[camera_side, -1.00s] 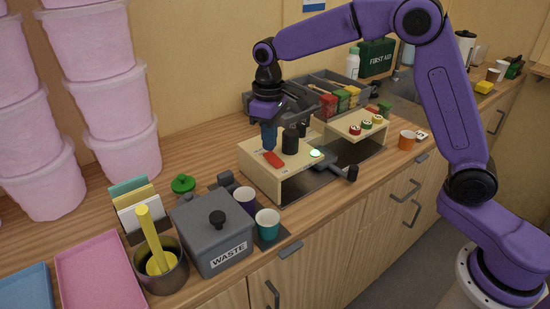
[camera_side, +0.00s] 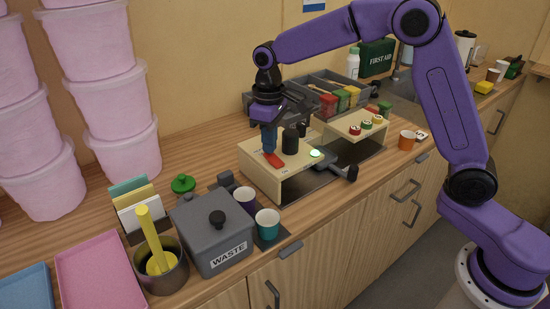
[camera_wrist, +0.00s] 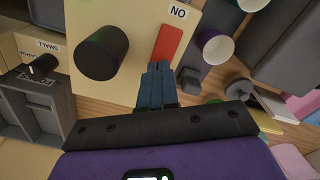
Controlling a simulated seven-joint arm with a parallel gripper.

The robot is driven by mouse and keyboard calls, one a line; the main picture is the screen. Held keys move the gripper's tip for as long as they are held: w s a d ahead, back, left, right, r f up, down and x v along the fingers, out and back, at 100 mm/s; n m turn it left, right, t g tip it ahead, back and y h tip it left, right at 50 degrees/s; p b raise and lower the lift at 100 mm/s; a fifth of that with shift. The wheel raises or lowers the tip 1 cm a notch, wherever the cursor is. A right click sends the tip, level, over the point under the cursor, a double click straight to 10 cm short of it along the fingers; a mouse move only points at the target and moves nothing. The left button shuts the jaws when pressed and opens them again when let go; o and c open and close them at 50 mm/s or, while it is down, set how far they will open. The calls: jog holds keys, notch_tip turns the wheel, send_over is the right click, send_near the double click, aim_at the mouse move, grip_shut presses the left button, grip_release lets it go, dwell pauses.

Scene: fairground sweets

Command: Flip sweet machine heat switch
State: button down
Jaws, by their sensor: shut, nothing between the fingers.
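The sweet machine (camera_side: 258,172) is a cream box on the counter. On its top are a red heat switch (camera_side: 275,161), a black knob (camera_side: 290,143) and a lit green lamp (camera_side: 315,153). My gripper (camera_side: 269,150) has blue fingers, shut and empty, pointing down at the back end of the switch. In the wrist view the fingertips (camera_wrist: 157,66) lie at the near end of the red switch (camera_wrist: 168,44), beside the black knob (camera_wrist: 102,52). Whether they touch it I cannot tell. A label at the switch's far end reads ON, upside down.
A grey waste bin (camera_side: 212,238), a purple cup (camera_side: 245,199) and a teal cup (camera_side: 267,224) stand to the left of the machine. A dark handle (camera_side: 345,172) sticks out in front.

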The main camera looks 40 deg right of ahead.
jog(key=shift+f, duration=0.6)
dwell(0.3)
jog(key=shift+r, duration=3.55)
jog(key=shift+s, duration=0.2)
jog(key=s+d+f+n, duration=0.2)
jog(key=s+d, duration=0.1)
jog(key=s, duration=0.8)
jog(key=s+d+f+n, duration=0.2)
jog(key=s+d, duration=0.1)
jog(key=s, duration=0.8)
jog(key=s+d+f+n, duration=0.1)
jog(key=s+d, duration=0.3)
jog(key=s, duration=0.8)
jog(key=shift+f+n, duration=0.4)
jog(key=shift+n, duration=0.4)
